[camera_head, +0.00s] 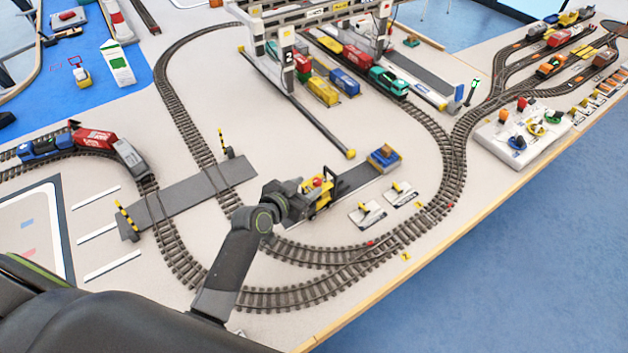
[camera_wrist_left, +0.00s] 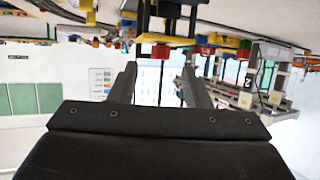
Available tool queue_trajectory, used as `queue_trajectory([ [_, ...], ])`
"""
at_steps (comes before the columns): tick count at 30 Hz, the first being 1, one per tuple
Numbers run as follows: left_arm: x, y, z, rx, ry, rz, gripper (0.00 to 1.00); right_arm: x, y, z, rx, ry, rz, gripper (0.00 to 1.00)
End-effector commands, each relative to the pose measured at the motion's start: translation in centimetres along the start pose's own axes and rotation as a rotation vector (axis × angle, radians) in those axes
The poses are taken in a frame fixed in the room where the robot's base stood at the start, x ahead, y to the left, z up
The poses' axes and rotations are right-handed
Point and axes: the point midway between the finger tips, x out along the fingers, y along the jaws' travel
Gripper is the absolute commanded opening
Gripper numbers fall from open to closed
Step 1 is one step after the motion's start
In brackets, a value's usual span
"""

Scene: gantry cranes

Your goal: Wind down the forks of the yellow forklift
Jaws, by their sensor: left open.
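The yellow forklift (camera_head: 325,197) stands at the near end of a dark grey strip, partly hidden behind my left gripper (camera_head: 297,199). A red knob (camera_head: 317,182) shows on top of it. In the left wrist view, my gripper's two fingers (camera_wrist_left: 158,78) are apart with nothing held between them. Yellow forklift parts (camera_wrist_left: 166,40) and a red knob (camera_wrist_left: 160,52) appear just beyond the gap. Whether a finger touches the knob cannot be told. The forks are not clearly visible. My right gripper is not in view.
A blue pallet load (camera_head: 383,158) sits at the strip's far end. Two small lever plates (camera_head: 367,213) lie right of the forklift. Curved track (camera_head: 310,256) runs in front. A gantry crane (camera_head: 285,62) stands behind, and a knob panel (camera_head: 515,130) lies at right.

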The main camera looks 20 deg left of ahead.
Motion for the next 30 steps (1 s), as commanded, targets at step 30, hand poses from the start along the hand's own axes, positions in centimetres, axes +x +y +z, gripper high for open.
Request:
queue_trajectory([
  [30,4.3,0.0,0.0,-0.001,0.0,0.0,0.12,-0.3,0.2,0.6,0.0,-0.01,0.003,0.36],
])
